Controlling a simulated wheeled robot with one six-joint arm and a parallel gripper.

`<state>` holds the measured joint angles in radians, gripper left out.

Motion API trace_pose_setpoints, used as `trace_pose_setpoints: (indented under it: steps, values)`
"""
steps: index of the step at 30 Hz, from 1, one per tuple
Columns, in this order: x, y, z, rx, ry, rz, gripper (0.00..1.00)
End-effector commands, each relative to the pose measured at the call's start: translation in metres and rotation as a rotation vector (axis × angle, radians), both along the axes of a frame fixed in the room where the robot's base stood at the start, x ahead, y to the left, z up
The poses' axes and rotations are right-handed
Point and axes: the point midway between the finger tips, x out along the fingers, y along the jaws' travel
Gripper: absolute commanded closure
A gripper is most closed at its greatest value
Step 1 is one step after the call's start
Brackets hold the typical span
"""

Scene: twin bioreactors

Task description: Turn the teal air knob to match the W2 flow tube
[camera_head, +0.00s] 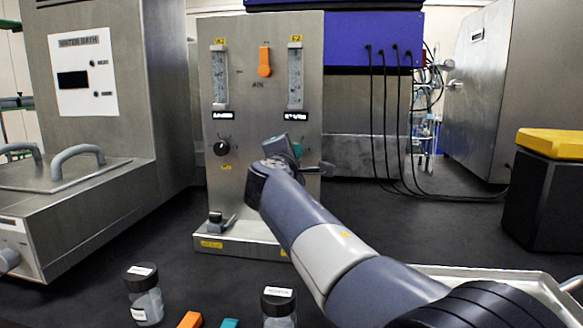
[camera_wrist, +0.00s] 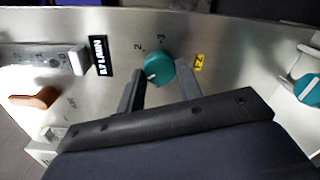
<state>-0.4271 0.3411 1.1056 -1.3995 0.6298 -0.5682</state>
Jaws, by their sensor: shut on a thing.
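The teal air knob (camera_wrist: 157,70) sits on the metal panel in the wrist view, with printed numbers 2 and 3 and a yellow tag beside it. A light pointer mark shows on its face. My gripper (camera_wrist: 159,78) has a finger on each side of the knob and is shut on it. The left flow tube (camera_head: 220,76) stands at the panel's left.
An orange lever (camera_head: 264,62) sits between the tubes, and a black knob (camera_head: 222,148) lies left of my wrist. Another teal part (camera_wrist: 308,88) is at the wrist view's right edge. Lidded jars (camera_head: 146,297) stand in front; a water bath (camera_head: 80,185) stands left.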

Motion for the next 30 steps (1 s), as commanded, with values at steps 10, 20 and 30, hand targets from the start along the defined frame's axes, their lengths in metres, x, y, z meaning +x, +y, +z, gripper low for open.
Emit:
trace_pose_setpoints:
  steps: [10, 20, 30]
  values:
    - [0.0002, 0.0, -0.0042, 0.323, -0.063, -0.001, 0.89]
    - [0.0001, -0.0002, -0.0033, 0.629, -0.123, -0.001, 0.89]
    - [0.0005, -0.0002, -0.0028, 0.893, -0.171, -0.003, 0.89]
